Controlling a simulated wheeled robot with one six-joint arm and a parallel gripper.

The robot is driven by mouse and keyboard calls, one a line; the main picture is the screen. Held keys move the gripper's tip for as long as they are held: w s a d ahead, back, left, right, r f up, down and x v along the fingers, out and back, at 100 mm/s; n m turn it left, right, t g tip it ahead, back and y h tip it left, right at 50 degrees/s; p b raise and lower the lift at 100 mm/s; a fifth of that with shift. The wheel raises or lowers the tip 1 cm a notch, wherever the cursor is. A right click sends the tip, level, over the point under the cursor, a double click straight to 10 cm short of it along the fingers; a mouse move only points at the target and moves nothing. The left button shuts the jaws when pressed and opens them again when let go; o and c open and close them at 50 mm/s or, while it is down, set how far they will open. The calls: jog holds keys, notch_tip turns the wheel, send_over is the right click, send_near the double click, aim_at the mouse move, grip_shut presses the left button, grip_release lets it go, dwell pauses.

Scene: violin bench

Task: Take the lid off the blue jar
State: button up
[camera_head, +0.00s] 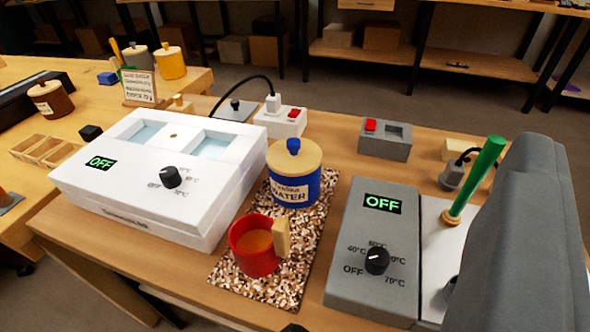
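The blue jar (291,187) stands upright near the middle of the bench, on a brown speckled mat (222,272). Its label reads "WATER" below a smaller word. Its round wooden lid (276,157) sits on top, with a blue knob (293,146) in the middle. No gripper touches the lid or jar. A large dark grey shape (528,240) fills the right edge, close to the camera; I cannot tell if it is part of my arm. I cannot make out the fingers of my gripper.
A red mug (252,247) with a wooden handle stands just in front of the jar. A white heater (130,205) is left, a grey heater (345,285) right; both read OFF. A power strip (281,122) is behind the jar. A green-handled tool (480,168) stands at right.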

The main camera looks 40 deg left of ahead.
jog(key=shift+o, duration=0.8)
jog(key=n+g, duration=0.7)
jog(key=g, duration=1)
send_over(294, 141)
notch_tip(294, 141, down, 2)
jog(key=f, duration=1.1)
jog(key=shift+s+a+f, duration=0.2)
jog(key=shift+f, duration=0.2)
jog(key=shift+w+d+f, duration=0.1)
jog(key=shift+f, duration=1.25)
jog(key=shift+w+d+f, duration=0.1)
jog(key=shift+f, duration=1.25)
grip_shut()
jog(key=shift+r, duration=0.15)
